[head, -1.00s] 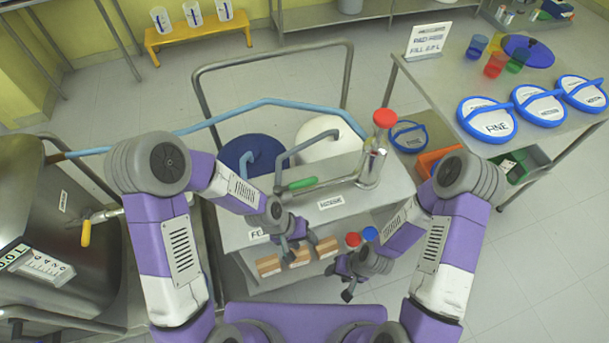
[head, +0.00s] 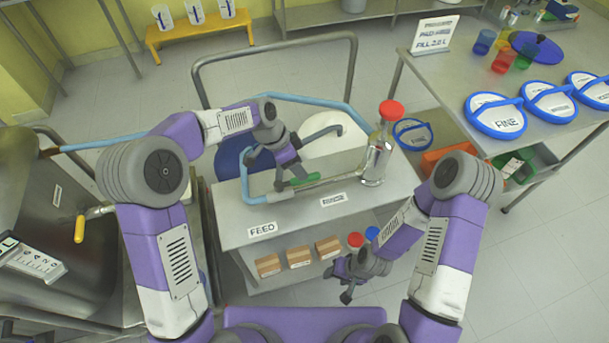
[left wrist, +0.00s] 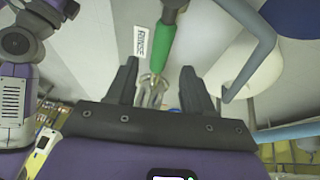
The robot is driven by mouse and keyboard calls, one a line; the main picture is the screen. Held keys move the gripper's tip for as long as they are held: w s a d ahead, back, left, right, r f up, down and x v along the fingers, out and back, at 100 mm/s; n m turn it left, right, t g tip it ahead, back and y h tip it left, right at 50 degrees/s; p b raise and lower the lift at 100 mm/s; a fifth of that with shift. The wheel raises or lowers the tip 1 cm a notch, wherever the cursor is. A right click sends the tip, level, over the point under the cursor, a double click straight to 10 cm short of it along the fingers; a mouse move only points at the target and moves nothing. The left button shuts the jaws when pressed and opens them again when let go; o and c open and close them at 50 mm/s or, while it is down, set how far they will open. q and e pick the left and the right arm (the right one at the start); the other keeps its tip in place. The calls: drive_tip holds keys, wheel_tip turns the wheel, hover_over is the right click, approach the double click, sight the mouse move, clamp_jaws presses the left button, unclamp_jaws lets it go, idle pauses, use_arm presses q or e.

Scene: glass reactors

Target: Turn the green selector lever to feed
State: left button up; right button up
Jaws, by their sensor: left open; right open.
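The green selector lever (head: 304,179) sits on the pipe on top of the grey cart and points right, along the metal pipe. It also shows in the left wrist view (left wrist: 163,45), just ahead of the fingers. The FEED label (head: 262,229) is at the cart's left front, and the RINSE label (left wrist: 145,40) lies beside the lever; it also shows in the head view (head: 333,199). My left gripper (head: 278,178) is open above the lever's left end, with its fingers either side of the valve; contact cannot be told. My right gripper (head: 345,285) is open and empty, in front of the cart.
A metal vessel with a red cap (head: 390,110) stands at the cart's right end. Blue piping (head: 245,185) rises at its left. Small boxes (head: 299,256) and red and blue caps sit on the lower shelf. A side table (head: 455,103) holds lids and cups.

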sight(297, 181)
use_arm(q)
drive_tip(key=shift+b+x, duration=0.55)
drive_tip(key=shift+x, duration=1.8)
drive_tip(key=shift+c, duration=0.3)
clamp_jaws()
